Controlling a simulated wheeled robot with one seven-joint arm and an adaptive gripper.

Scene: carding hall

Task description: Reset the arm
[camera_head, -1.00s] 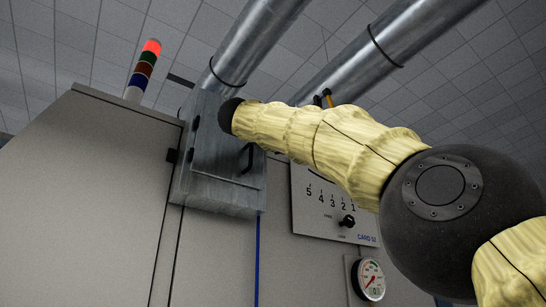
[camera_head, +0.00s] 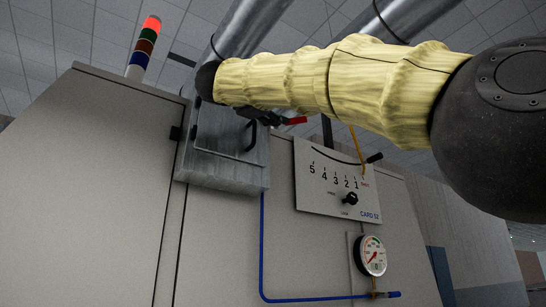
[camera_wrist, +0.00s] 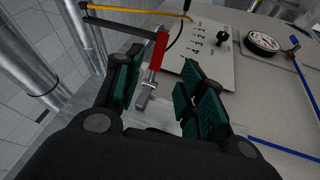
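My gripper (camera_wrist: 163,62) is open in the wrist view, its two dark green padded fingers spread apart. A lever with a red handle (camera_wrist: 158,50) and a metal stem shows in the gap between them; I cannot tell whether either finger touches it. In the head view my arm reaches across the upper right, in pale yellow sleeves with dark joints. My gripper shows only partly below the arm there, and the red handle (camera_head: 294,121) sticks out beside it.
A grey metal box (camera_head: 225,170) with a black pull stands on the pale machine casing. The numbered panel (camera_head: 313,192), pressure gauge (camera_head: 371,256) and blue pipe (camera_head: 262,245) are close by. A signal tower (camera_head: 143,47) glows red. Large ducts (camera_head: 245,28) run above.

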